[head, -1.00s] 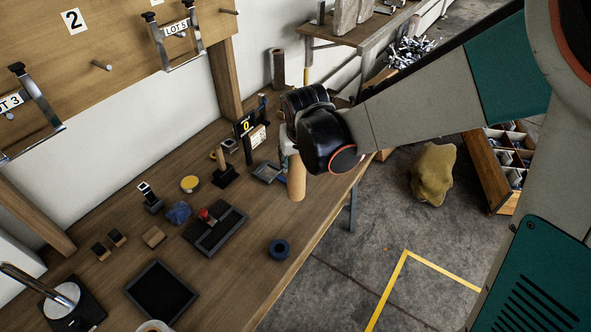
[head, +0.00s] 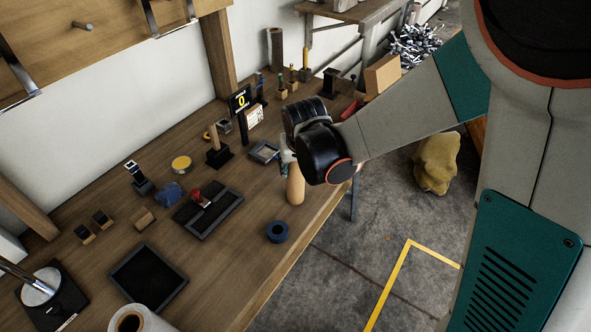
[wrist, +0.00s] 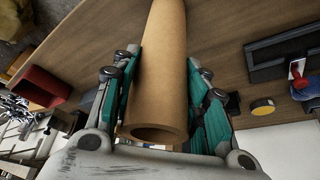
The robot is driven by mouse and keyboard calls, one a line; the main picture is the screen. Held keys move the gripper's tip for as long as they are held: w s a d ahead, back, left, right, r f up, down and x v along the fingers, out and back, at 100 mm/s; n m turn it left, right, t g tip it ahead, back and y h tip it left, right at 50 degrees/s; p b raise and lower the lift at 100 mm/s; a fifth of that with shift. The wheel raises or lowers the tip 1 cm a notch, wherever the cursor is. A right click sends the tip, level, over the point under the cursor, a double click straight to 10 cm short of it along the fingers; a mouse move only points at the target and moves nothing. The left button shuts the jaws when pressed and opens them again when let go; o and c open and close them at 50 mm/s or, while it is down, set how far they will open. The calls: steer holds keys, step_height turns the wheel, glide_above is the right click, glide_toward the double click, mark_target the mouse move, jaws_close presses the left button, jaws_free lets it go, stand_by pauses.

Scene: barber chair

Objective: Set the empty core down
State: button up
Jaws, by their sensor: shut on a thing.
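The empty core is a plain brown cardboard tube (head: 295,186), upright or nearly so over the bench near its right edge. My gripper (head: 288,161) is shut on it from above, mostly hidden behind my wrist in the head view. In the wrist view the core (wrist: 162,70) lies between the two green-padded fingers (wrist: 165,95), its hollow near end showing. I cannot tell whether its lower end touches the bench.
The wooden bench (head: 235,265) has a blue tape roll (head: 277,231) in front of the core. Bare wood surrounds the tape roll.

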steer(key=shift+f, duration=0.15)
steer(key=o, duration=1.1)
steer(key=shift+o, duration=0.2)
